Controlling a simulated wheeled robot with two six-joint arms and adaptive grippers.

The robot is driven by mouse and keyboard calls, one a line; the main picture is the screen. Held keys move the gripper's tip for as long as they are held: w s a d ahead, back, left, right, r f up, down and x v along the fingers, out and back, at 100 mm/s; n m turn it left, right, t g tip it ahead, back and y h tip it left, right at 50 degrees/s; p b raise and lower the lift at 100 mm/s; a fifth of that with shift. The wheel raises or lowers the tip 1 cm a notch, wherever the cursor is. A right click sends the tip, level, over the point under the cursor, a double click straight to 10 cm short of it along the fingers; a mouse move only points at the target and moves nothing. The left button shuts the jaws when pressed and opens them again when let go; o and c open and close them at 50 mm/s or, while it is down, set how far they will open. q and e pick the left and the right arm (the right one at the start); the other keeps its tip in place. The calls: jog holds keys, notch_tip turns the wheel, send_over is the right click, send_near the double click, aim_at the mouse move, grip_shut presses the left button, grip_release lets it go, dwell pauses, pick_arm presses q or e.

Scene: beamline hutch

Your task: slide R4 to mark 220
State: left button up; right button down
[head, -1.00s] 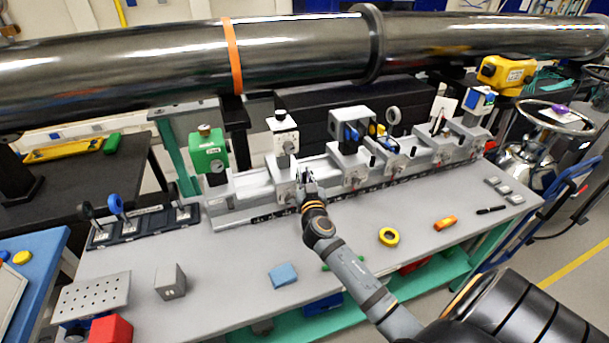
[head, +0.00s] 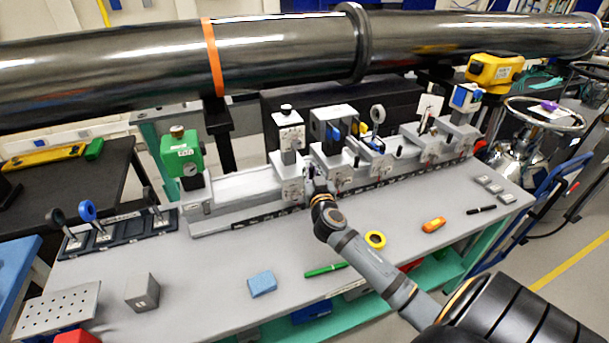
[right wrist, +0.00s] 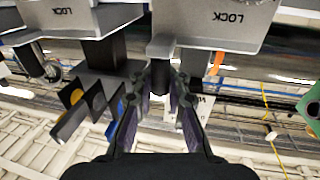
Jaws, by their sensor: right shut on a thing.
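A grey optical rail (head: 238,190) runs along the back of the bench, with several riders on it. The neighbouring rider (head: 337,176), with a dark-grey box, stands close on the right. Rider labels and scale numbers are too small to read, so I cannot tell which is R4. The wrist view shows two inverted LOCK faces. My left gripper is out of view.
A green device (head: 182,155) stands at the rail's left end. A large dark pipe (head: 280,52) crosses behind and above.

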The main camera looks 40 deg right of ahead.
jog(key=shift+a+f, duration=0.25)
jog(key=shift+f, duration=0.1)
jog(key=c, duration=1.8)
grip_release()
jog(key=shift+c, duration=0.2)
jog(key=shift+o, duration=1.1)
jog(key=shift+s, duration=0.1)
jog(key=shift+o, duration=1.4)
jog(key=shift+s+r, duration=0.2)
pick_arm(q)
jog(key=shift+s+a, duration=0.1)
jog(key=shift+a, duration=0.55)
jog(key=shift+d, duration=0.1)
pick_arm(e)
jog(key=shift+w+a, duration=0.1)
jog(key=v, duration=1.2)
jog(key=shift+r, duration=0.1)
